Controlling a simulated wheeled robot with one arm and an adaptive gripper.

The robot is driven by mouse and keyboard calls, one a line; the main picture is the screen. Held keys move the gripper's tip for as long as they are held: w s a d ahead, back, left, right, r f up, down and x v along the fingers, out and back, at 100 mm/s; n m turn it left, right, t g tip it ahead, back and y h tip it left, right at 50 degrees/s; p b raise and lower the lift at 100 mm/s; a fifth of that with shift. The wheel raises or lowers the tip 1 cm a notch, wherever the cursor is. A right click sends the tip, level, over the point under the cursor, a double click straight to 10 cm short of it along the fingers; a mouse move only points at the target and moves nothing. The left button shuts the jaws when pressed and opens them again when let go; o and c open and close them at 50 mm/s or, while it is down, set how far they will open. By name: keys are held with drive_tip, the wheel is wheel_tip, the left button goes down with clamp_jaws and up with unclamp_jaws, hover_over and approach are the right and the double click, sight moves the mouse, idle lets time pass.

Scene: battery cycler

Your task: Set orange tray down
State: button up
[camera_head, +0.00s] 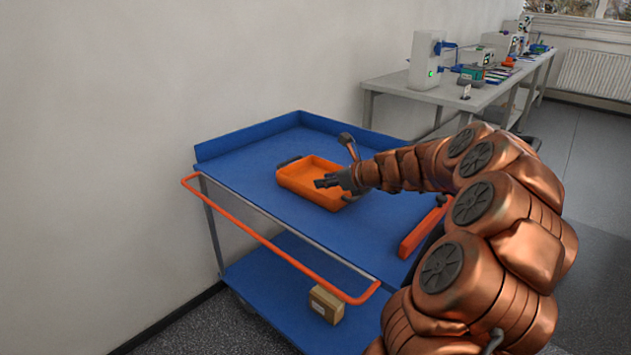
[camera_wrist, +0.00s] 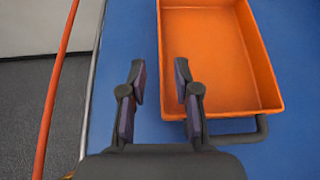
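The orange tray (camera_head: 297,184) is an open, empty shallow box with a dark handle. It rests on the blue top of the cart (camera_head: 245,170) in the head view. In the wrist view the tray (camera_wrist: 215,60) fills the upper right, with its handle (camera_wrist: 240,137) at the near end. My gripper (camera_head: 325,182) is over the tray's near right side in the head view. In the wrist view my gripper (camera_wrist: 160,78) has its fingers apart, with the tray's left wall showing between them and gaps on both sides. I cannot tell how far above the wall the fingertips are.
The cart has an orange rail (camera_head: 275,245) and a raised blue back edge. A second orange piece (camera_head: 425,228) is at the cart's right, partly behind my arm. A cardboard box (camera_head: 326,304) sits on the lower shelf. A bench (camera_head: 400,84) with devices stands behind.

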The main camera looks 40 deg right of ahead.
drive_tip(key=shift+v, duration=1.7)
drive_tip(key=shift+a, duration=0.1)
drive_tip(key=s+a+f+n+g+y, duration=0.1)
drive_tip(key=s+a+n+g+y, duration=0.15)
drive_tip(key=a+n, duration=0.65)
drive_tip(key=s+a+f+n+g+y, duration=0.1)
drive_tip(key=s+a+n+g, duration=0.25)
drive_tip(key=a, duration=1.15)
drive_tip(key=s+a+f+n+g, duration=0.2)
drive_tip(key=s+a+n, duration=0.5)
drive_tip(key=s+f+n+g+h, duration=0.2)
drive_tip(key=s+n, duration=0.5)
drive_tip(key=s, duration=0.5)
drive_tip(key=s+f+n+g+h, duration=0.3)
drive_tip(key=s+n, duration=0.4)
drive_tip(key=s, duration=0.5)
drive_tip(key=shift+d+g+h, duration=0.3)
drive_tip(key=shift+g+h, duration=0.15)
drive_tip(key=shift+g, duration=0.55)
drive_tip(key=shift+s+f, duration=0.1)
